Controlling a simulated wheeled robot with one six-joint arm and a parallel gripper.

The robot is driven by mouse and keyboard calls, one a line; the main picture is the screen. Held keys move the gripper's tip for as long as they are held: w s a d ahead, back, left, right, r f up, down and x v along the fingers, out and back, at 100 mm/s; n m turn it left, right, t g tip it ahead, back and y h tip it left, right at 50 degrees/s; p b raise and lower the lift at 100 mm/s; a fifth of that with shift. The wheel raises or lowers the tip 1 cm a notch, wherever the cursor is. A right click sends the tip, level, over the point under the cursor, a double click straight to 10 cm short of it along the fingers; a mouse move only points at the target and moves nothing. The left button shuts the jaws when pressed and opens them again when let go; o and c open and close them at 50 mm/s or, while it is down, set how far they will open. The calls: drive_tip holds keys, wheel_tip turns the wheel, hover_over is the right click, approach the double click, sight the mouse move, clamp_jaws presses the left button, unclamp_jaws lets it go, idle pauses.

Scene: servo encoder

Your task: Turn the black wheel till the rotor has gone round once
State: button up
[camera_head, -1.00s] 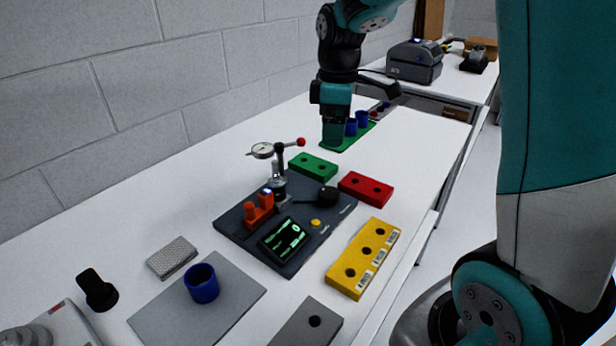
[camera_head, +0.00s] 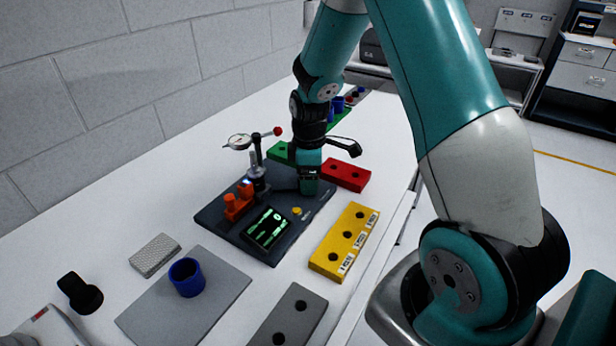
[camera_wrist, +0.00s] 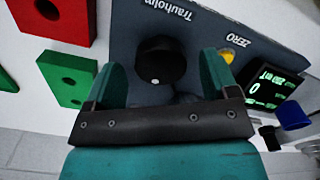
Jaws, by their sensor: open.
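The black wheel (camera_wrist: 160,60) sits on the dark base plate (camera_wrist: 200,22) in the wrist view, with a white dot on its edge nearest my gripper. My gripper (camera_wrist: 162,78) is open, with one teal finger on each side of the wheel's near part; I cannot tell whether they touch it. In the head view my gripper (camera_head: 309,187) is low over the plate's right part and hides the wheel. The lit display (camera_wrist: 275,88) shows a 0 and green text; it also shows in the head view (camera_head: 266,228). I cannot make out the rotor for certain.
A dial gauge (camera_head: 239,142) on a stand with a red knob and an orange part (camera_head: 238,203) stand left of my gripper. Red (camera_head: 345,175), green (camera_head: 281,152) and yellow (camera_head: 345,242) blocks surround the plate. A yellow button (camera_wrist: 225,55) lies near the wheel.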

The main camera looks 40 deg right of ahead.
drive_tip(key=shift+f, duration=0.55)
drive_tip(key=shift+a, duration=0.15)
drive_tip(key=c, duration=0.9)
drive_tip(key=shift+m, duration=0.3)
